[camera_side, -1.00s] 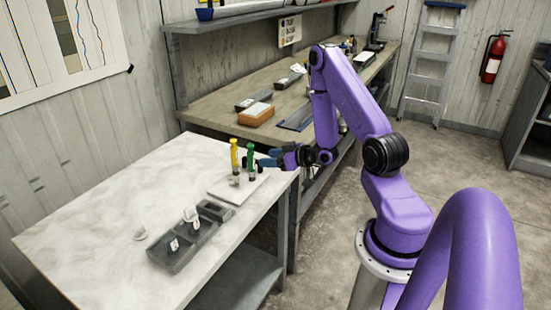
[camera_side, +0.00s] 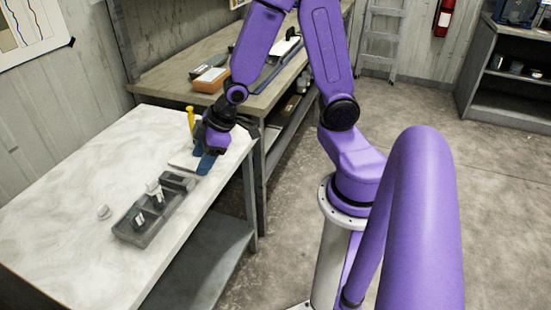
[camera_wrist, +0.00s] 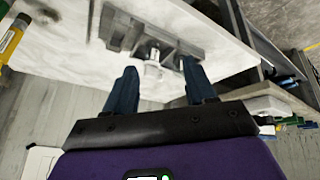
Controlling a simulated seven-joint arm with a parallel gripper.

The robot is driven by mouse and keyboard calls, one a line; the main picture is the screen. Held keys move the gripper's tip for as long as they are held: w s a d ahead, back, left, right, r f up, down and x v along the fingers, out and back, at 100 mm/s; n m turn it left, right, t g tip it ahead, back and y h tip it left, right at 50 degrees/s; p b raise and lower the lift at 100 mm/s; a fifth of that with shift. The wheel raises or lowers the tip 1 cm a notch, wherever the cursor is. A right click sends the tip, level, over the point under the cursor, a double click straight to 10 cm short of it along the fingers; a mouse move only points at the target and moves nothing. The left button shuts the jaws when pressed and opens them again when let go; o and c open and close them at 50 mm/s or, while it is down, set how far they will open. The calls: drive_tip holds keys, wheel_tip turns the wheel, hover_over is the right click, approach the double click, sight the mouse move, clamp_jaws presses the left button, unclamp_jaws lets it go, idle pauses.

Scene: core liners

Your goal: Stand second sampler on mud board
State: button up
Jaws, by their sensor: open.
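My gripper (camera_side: 203,157) is open, its blue fingers pointing down over the board end of the white table. In the wrist view the fingers (camera_wrist: 160,68) are apart with nothing held between them. A yellow sampler (camera_side: 190,117) stands behind my gripper in the side view; a yellow tube also shows at the left edge of the wrist view (camera_wrist: 11,40). The pale mud board (camera_side: 180,166) lies on the table, partly covered by my gripper. The green sampler is not visible in the side view.
The front-left of the white table (camera_side: 55,250) is clear. A workbench (camera_side: 165,85) behind carries an orange-brown box (camera_side: 210,80) and other items.

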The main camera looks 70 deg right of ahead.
drive_tip(key=s+a+r+n+g, duration=0.1)
drive_tip(key=s+r, duration=0.1)
drive_tip(key=s, duration=0.5)
drive_tip(key=s+a+r+n+g+h, duration=0.1)
drive_tip(key=s+r+n+g, duration=0.1)
drive_tip(key=s, duration=0.4)
drive_tip(key=s+a+r+n+g+h, duration=0.1)
drive_tip(key=s+a+r+g, duration=0.1)
drive_tip(key=s+r, duration=0.2)
drive_tip(key=s, duration=0.3)
drive_tip(key=shift+s, duration=0.3)
